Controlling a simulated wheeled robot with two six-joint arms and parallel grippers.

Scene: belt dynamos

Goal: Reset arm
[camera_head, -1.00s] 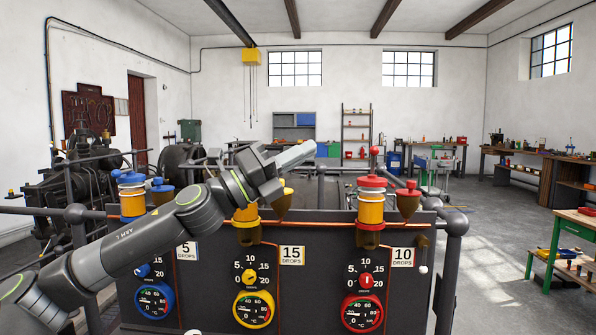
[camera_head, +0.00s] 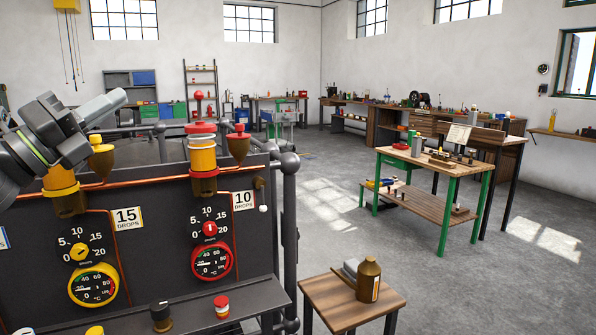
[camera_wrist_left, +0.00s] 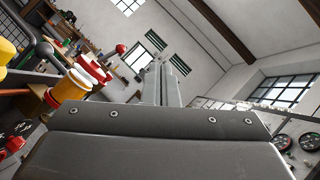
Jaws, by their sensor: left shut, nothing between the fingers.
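My left gripper (camera_head: 105,105) is at the left of the head view, raised above the yellow oiler and pointing right. Its fingers are shut with nothing between them. In the left wrist view its closed fingers (camera_wrist_left: 161,82) point up toward the far wall and ceiling. The left arm's wrist is partly cut off by the head view's left edge. The right gripper is not in view.
A dark panel (camera_head: 150,235) holds a yellow oiler (camera_head: 62,182), a red oiler (camera_head: 202,155) and dials. Railings flank it. A small wooden table (camera_head: 335,298) carries a brown bottle (camera_head: 369,280). A green-legged workbench (camera_head: 440,168) stands beyond, with open floor between.

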